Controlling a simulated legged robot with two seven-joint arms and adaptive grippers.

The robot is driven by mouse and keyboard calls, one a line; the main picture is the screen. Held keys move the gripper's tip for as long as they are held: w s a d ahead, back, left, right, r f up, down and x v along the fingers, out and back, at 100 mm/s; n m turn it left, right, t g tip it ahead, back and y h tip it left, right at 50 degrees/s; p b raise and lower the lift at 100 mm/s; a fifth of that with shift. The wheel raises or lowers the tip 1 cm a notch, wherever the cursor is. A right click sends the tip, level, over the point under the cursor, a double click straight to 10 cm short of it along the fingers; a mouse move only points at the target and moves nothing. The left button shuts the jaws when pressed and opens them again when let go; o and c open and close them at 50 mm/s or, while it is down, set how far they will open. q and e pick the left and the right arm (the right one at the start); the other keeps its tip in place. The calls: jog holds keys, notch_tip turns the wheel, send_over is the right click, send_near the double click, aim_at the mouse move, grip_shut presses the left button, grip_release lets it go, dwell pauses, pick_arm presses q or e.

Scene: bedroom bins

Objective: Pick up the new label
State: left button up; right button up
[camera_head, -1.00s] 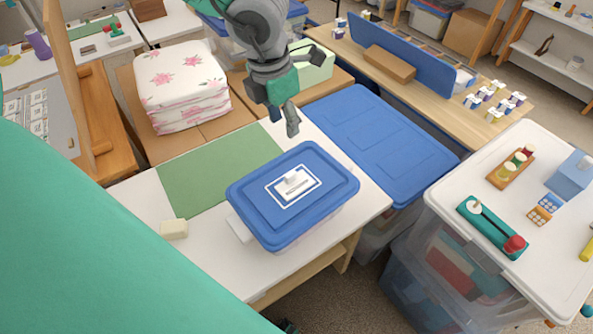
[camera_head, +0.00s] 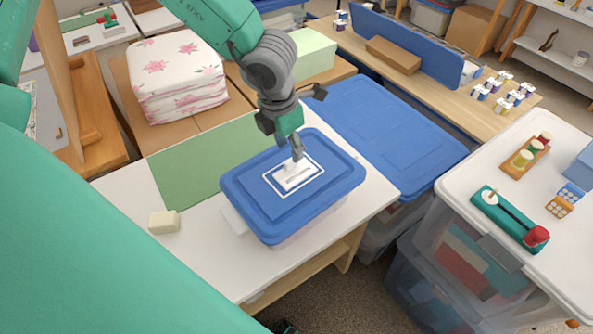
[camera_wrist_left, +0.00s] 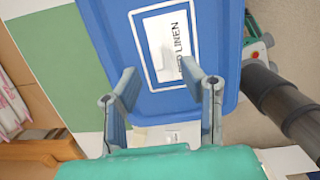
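A white label with a raised tab (camera_head: 296,172) lies inside a white outlined frame on the blue lid (camera_head: 258,205) of a clear bin. In the left wrist view the label (camera_wrist_left: 172,45) shows dark letters reading LINEN, partly covered by its pale tab. My left gripper (camera_head: 297,152) is above the label, pointing down at it. In the left wrist view its two fingers (camera_wrist_left: 158,72) are apart, with nothing between them. I cannot tell if a fingertip touches the tab. A second white card (camera_head: 234,220) sticks out at the bin's left side.
The bin stands on a white table (camera_head: 200,262) with a green mat (camera_head: 190,170) and a cream block (camera_head: 164,222). A larger blue lid (camera_head: 385,135) is behind right. Folded floral linen (camera_head: 178,75) sits back left. Stacked clear bins (camera_head: 465,250) stand right.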

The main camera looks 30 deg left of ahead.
aim_at(289, 160)
pick_arm(q)
jog(key=f, duration=0.3)
jog(key=a+f, duration=0.1)
jog(key=shift+w+f+b, duration=0.25)
jog(key=shift+f+b, duration=0.1)
jog(key=shift+f, duration=0.05)
jog(key=shift+w+d+f, duration=0.1)
jog(key=shift+d+f, duration=0.1)
jog(key=shift+f, duration=0.1)
jog(key=shift+d, duration=0.15)
jog(key=shift+d+r, duration=0.1)
jog(key=shift+d, duration=0.15)
grip_shut()
jog(key=shift+a, duration=0.25)
pick_arm(e)
jog(key=shift+a+f, duration=0.25)
pick_arm(q)
jog(key=shift+a, duration=0.1)
pick_arm(e)
jog(key=shift+s, duration=0.1)
